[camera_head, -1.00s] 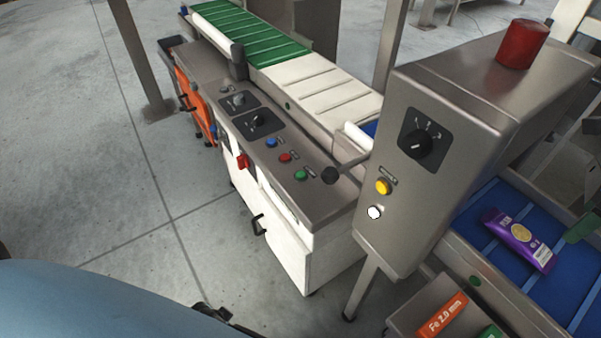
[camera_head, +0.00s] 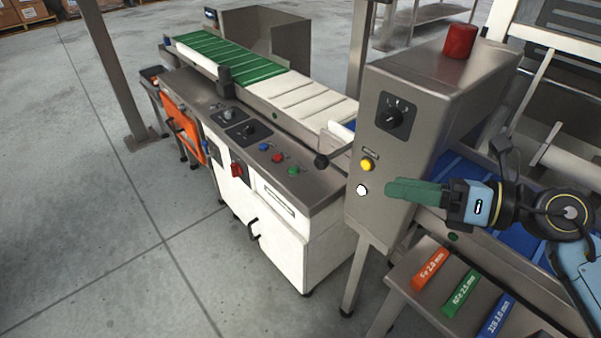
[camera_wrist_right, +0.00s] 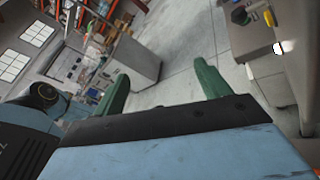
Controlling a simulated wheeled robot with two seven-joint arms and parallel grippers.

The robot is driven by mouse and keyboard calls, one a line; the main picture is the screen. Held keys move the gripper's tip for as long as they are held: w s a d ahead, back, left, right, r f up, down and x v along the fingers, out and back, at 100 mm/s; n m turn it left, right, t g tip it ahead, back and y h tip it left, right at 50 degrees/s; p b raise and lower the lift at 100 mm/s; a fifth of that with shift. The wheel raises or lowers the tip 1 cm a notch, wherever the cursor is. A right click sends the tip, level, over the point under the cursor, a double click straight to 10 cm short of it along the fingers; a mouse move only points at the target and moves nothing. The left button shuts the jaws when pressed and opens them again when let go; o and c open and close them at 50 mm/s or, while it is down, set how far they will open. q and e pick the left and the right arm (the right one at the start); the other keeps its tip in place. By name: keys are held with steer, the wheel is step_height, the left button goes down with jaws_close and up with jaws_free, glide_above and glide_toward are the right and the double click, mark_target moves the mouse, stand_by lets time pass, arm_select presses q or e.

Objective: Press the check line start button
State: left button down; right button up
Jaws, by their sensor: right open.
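On the conveyor's side panel (camera_head: 310,196) are a green button (camera_head: 293,171), a red button (camera_head: 277,158) and a blue button (camera_head: 264,146) in a row. The steel box (camera_head: 385,150) to the right bears a yellow button (camera_head: 366,165) and a white button (camera_head: 361,190) below it. Their labels are too small to read. My right gripper (camera_head: 390,188), with green fingers, is just right of the white button in the head view, apparently apart from it. In the wrist view its fingers (camera_wrist_right: 160,88) are spread, with nothing between them. My left gripper is out of view.
A red beacon (camera_head: 460,41) tops the steel box. A tray below holds orange (camera_head: 431,269), green (camera_head: 460,293) and blue (camera_head: 496,316) test pieces. Open floor (camera_head: 130,240) lies left.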

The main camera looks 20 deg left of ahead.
steer(key=w+d+r+m+t, duration=0.1)
steer(key=d+r+m+t, duration=0.2)
steer(key=m+t, duration=0.55)
steer(key=w+d+r+m+t, duration=0.1)
steer(key=d+r+m+t, duration=0.15)
steer(key=m+t, duration=0.6)
steer(key=s+d+f+m+g+h, duration=0.25)
steer(key=d+f+m+h, duration=0.95)
steer(key=m+h, duration=0.6)
steer(key=s+d+f+m+g+y, duration=0.1)
steer(key=s+f+m+g+y, duration=0.1)
steer(key=s+f+m+g, duration=1.25)
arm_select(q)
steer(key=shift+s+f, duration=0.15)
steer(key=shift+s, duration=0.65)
arm_select(e)
steer(key=s+d+f+n, duration=0.2)
steer(key=s+f, duration=0.1)
steer(key=f, duration=0.7)
steer(key=s+d+f+n, duration=0.2)
steer(key=s+f, duration=0.2)
steer(key=f, duration=0.7)
steer(key=s+d+f+n, duration=0.2)
steer(key=s+d+f, duration=0.1)
steer(key=f, duration=0.7)
steer(key=shift+s+f+h, duration=0.4)
steer(key=shift+s, duration=0.2)
